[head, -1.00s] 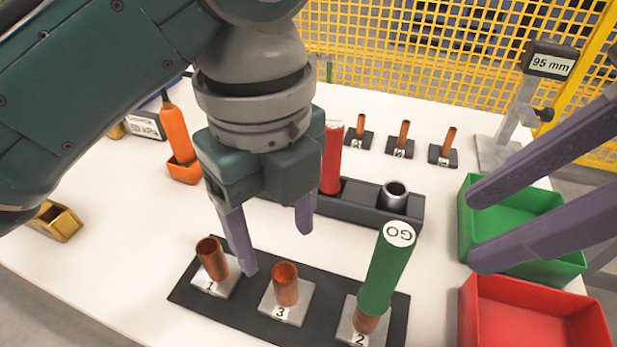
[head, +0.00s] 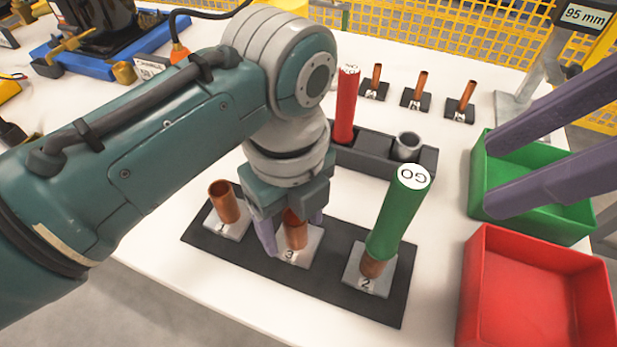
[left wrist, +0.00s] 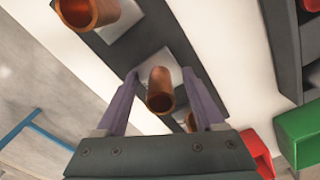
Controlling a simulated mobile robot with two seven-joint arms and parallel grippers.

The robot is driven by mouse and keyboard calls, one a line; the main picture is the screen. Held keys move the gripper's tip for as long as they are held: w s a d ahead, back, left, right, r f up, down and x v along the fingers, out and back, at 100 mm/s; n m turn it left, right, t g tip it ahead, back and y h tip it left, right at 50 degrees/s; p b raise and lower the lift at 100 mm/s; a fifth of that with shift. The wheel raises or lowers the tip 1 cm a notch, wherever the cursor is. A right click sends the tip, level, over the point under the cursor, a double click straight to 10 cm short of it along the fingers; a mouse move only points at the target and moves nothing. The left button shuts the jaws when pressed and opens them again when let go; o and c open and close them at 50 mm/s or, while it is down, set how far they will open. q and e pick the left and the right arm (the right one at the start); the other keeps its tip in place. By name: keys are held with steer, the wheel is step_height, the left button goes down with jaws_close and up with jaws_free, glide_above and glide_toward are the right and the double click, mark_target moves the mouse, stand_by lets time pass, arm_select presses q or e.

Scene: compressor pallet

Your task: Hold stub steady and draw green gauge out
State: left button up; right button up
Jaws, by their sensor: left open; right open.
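The green gauge (head: 400,212), with a white GO top, stands leaning slightly on the copper stub (head: 372,266) marked 2. My left gripper (head: 294,236) is open, with its fingers down on either side of the copper stub (head: 293,234) marked 3. In the left wrist view that stub (left wrist: 160,92) stands between the open fingers, apparently not gripped. Another copper piece (left wrist: 190,122) shows partly behind a finger. The stub (head: 224,202) marked 1 is left of the gripper. My right gripper (head: 490,176) is open and empty over the green bin, away from the gauge.
The stubs stand on a dark plate (head: 338,291). Behind it a dark holder (head: 372,161) carries a red gauge (head: 346,105) and a grey ring (head: 408,146). A green bin (head: 570,222) and a red bin (head: 535,300) are at the right. Small numbered copper pieces (head: 421,90) stand behind.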

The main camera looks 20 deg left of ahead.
arm_select(q)
steer(key=shift+c, duration=0.3)
jaws_close()
stand_by(0.8)
